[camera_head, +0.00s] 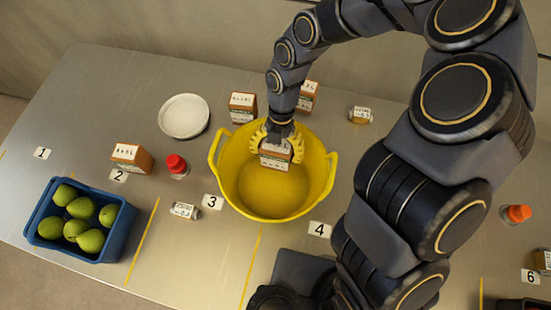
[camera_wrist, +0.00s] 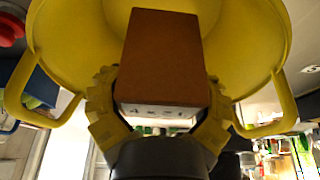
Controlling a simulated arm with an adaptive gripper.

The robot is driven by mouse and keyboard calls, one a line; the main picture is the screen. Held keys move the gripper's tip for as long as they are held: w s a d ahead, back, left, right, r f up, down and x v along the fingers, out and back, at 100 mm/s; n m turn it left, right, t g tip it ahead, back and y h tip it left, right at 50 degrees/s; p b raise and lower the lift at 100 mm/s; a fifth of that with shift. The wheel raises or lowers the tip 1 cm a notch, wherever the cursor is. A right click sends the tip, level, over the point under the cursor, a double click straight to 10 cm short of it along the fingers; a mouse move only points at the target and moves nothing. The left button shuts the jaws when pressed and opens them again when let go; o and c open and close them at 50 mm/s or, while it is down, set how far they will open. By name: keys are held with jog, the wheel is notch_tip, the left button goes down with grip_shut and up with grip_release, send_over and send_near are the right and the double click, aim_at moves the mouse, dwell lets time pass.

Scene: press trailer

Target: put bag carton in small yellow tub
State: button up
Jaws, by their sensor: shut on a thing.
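The bag carton (camera_head: 274,155) is a small brown box with a white printed label. My gripper (camera_head: 277,146) is shut on it, with a yellow finger on each side. The small yellow tub (camera_head: 226,184) is round with two handles and stands mid-table. In the head view the gripper and carton are over the inside of the tub, towards its far side. In the wrist view the carton (camera_wrist: 163,60) shows a plain brown face between the gripper fingers (camera_wrist: 160,100), with the tub (camera_wrist: 60,25) behind it. I cannot tell whether the carton touches the tub.
Two similar cartons (camera_head: 242,107) (camera_head: 307,96) stand just behind the tub, and another carton (camera_head: 132,157) is to the left. A white plate (camera_head: 184,116), a red-capped bottle (camera_head: 177,166) and a blue crate (camera_head: 118,238) of green fruit lie left. My arm covers the right side.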

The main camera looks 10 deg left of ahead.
aim_at(276, 165)
jog(key=shift+f, duration=3.2)
jog(key=o, duration=1.1)
jog(key=v, duration=1.2)
jog(key=shift+s+r, duration=0.1)
jog(key=shift+r, duration=0.05)
